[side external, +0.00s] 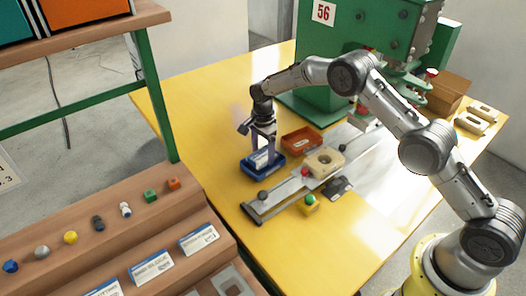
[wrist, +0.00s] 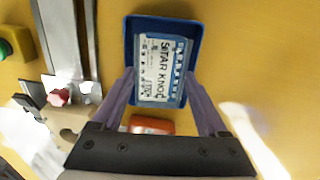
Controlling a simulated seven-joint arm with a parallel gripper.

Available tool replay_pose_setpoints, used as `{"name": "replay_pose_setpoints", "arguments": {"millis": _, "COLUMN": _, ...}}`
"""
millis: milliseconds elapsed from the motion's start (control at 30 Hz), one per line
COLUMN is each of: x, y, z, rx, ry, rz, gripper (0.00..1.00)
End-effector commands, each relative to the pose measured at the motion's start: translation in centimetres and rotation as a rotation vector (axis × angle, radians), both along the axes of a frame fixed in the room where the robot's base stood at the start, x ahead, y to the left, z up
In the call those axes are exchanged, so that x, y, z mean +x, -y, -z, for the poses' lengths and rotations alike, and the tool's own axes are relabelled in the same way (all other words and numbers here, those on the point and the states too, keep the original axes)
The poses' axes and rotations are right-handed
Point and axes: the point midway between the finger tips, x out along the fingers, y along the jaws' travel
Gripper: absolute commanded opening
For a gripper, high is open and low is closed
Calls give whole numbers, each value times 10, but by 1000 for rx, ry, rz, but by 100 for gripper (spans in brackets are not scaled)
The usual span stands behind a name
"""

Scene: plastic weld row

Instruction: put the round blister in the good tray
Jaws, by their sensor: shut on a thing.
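A blister card (wrist: 160,72) printed "STAR KNOB" is between the two fingers of my gripper (wrist: 159,90), which is shut on it. The card is over or inside the blue tray (wrist: 196,35); I cannot tell whether it touches the tray floor. A round shape of the blister does not show clearly. In the side view my gripper (side external: 263,148) points down at the blue tray (side external: 276,169), with the pale card (side external: 261,158) low between its fingers. An orange-red tray (side external: 302,140) stands just right of the blue one. No "good" marking is readable on either tray.
A cream fixture (side external: 324,162) sits on a metal rail beside the trays, with a green button box (side external: 311,204) in front. A green press (side external: 320,65) stands behind. A wooden shelf (side external: 120,245) with small coloured knobs is at left. The yellow table left of the trays is clear.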

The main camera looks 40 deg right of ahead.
Motion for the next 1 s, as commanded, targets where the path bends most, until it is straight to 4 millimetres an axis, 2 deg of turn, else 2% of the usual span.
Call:
{"name": "replay_pose_setpoints", "arguments": {"millis": 267, "x": 0, "y": 0, "z": 3, "rx": 0, "ry": -1, "rz": 0, "gripper": 41}}
{"name": "replay_pose_setpoints", "arguments": {"millis": 300, "x": 0, "y": 0, "z": 3, "rx": 0, "ry": 0, "rz": 0, "gripper": 80}}
{"name": "replay_pose_setpoints", "arguments": {"millis": 400, "x": 0, "y": 0, "z": 3, "rx": 0, "ry": 0, "rz": 0, "gripper": 98}}
{"name": "replay_pose_setpoints", "arguments": {"millis": 433, "x": 0, "y": 0, "z": 3, "rx": 0, "ry": -1, "rz": 0, "gripper": 100}}
{"name": "replay_pose_setpoints", "arguments": {"millis": 767, "x": 0, "y": 0, "z": -4, "rx": 0, "ry": 2, "rz": 0, "gripper": 100}}
{"name": "replay_pose_setpoints", "arguments": {"millis": 867, "x": 1, "y": 0, "z": -17, "rx": 0, "ry": 3, "rz": 0, "gripper": 100}}
{"name": "replay_pose_setpoints", "arguments": {"millis": 1000, "x": 1, "y": 0, "z": -45, "rx": 0, "ry": 4, "rz": 0, "gripper": 100}}
